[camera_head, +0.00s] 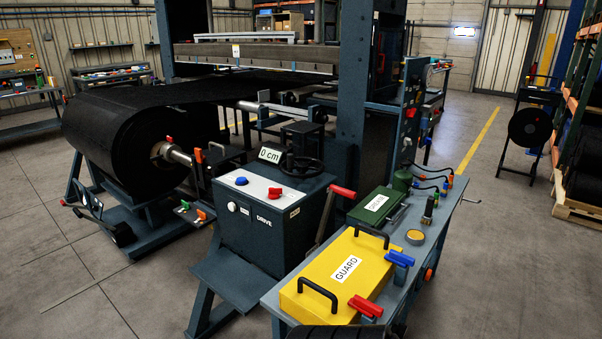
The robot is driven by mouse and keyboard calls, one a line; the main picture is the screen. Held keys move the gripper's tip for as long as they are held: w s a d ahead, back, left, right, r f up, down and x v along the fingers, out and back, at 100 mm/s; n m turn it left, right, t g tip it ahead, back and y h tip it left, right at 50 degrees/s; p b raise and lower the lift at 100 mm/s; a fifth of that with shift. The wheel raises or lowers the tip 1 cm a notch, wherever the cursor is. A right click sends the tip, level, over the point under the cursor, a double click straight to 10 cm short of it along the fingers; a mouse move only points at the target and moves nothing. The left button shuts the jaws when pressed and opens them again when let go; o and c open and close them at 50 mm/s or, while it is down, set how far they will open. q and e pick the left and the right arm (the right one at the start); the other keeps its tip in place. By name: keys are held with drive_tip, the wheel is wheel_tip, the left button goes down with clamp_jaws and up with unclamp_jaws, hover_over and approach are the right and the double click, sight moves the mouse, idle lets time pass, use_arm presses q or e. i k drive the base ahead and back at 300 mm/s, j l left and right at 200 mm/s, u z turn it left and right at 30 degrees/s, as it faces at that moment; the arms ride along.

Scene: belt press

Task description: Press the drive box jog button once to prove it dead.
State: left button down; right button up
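The drive box (262,226) is a dark grey cabinet marked DRIVE, standing left of the workbench. Its pale top panel carries a blue button (241,181) at the left and a red control (275,193) at the right. I cannot read which control is the jog button.
The workbench (447,232) holds a yellow GUARD cover (330,288) with black handles, a green box (376,203), and red and blue handled pieces. A red-ended lever (338,191) rises between box and bench. A black belt roll (110,140) is at left.

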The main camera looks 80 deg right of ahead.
sight(242, 179)
drive_tip(key=i+l+z, duration=0.1)
drive_tip(key=z, duration=0.4)
drive_tip(key=i+z, duration=0.25)
drive_tip(key=z, duration=0.25)
drive_tip(key=i+z, duration=0.15)
drive_tip(key=z, duration=0.3)
drive_tip(key=i+j+z, duration=0.15)
drive_tip(key=z, duration=0.35)
drive_tip(key=i+z, duration=0.2)
drive_tip(key=z, duration=0.2)
drive_tip(key=i+z, duration=0.2)
drive_tip(key=z, duration=0.25)
drive_tip(key=i+z, duration=0.2)
drive_tip(key=z, duration=0.2)
drive_tip(key=i+j+z, duration=0.15)
drive_tip(key=z, duration=0.25)
